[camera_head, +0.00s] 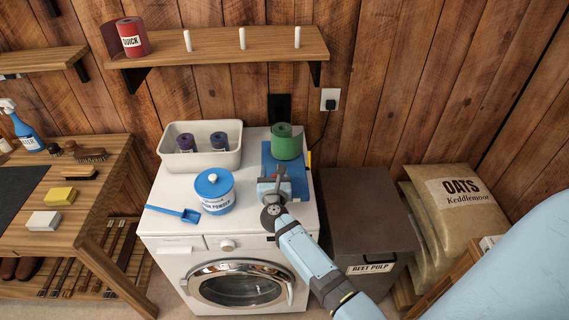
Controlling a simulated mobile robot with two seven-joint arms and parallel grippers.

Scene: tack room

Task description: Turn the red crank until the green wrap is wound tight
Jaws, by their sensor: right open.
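The green wrap (287,143) is a thick upright roll at the back of a blue board (268,160) on top of the white washing machine. My right gripper (281,172) is over the front part of this board, in front of the roll, with its jaws open. A small bit of red shows at the fingertips and may be the crank; my gripper hides most of that spot. I cannot tell whether the fingers touch it. My left gripper is not in view.
A white tub (200,164) with two dark rolls, a blue-lidded powder tub (214,201) and a blue scoop (174,213) stand left on the machine. A dark beet pulp bin (362,208) is to the right. A shelf (270,45) hangs above.

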